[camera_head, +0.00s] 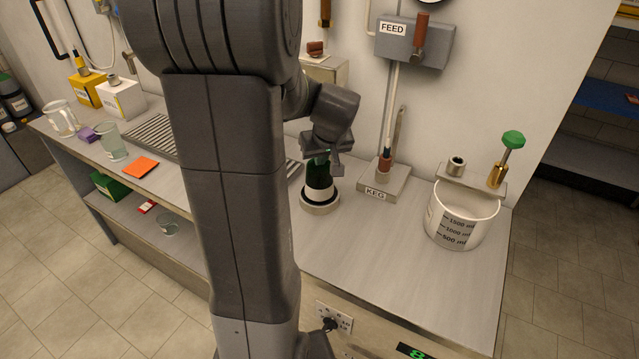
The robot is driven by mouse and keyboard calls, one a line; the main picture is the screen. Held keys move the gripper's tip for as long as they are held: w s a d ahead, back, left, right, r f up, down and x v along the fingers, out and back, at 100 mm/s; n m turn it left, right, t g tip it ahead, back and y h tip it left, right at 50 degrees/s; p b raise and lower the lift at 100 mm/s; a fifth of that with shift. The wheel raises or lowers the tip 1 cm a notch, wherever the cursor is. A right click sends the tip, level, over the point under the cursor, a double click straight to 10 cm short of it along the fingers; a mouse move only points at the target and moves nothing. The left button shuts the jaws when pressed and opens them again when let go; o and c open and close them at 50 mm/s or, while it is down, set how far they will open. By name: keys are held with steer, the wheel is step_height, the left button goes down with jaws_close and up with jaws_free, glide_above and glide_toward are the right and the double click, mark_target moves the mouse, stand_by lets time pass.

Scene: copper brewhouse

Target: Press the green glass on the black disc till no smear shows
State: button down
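The green glass (319,176) is a dark green, upright piece with a pale band near its bottom. It stands on a round base with a metal rim (320,207) on the bench. The black disc itself is hidden under the glass, and no smear can be made out. My gripper (321,160) points down over the top of the glass, with its fingers at the green upper part, and looks shut on it. The far finger is partly hidden.
A KEG block (384,184) with an upright handle stands close to the right. A white measuring bucket (461,217) is farther right. Glass jugs (111,142), an orange cloth (141,167) and a ribbed drain grate (152,134) lie left. The front bench is clear.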

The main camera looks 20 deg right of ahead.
steer(key=shift+f+b, duration=0.5)
steer(key=shift+f, duration=0.1)
steer(key=shift+r, duration=0.1)
stand_by(1.1)
steer(key=shift+r+p, duration=1.95)
steer(key=shift+r, duration=1.05)
steer(key=b+v, duration=0.1)
steer(key=v, duration=1.2)
steer(key=shift+r, duration=0.35)
steer(key=shift+s, duration=0.15)
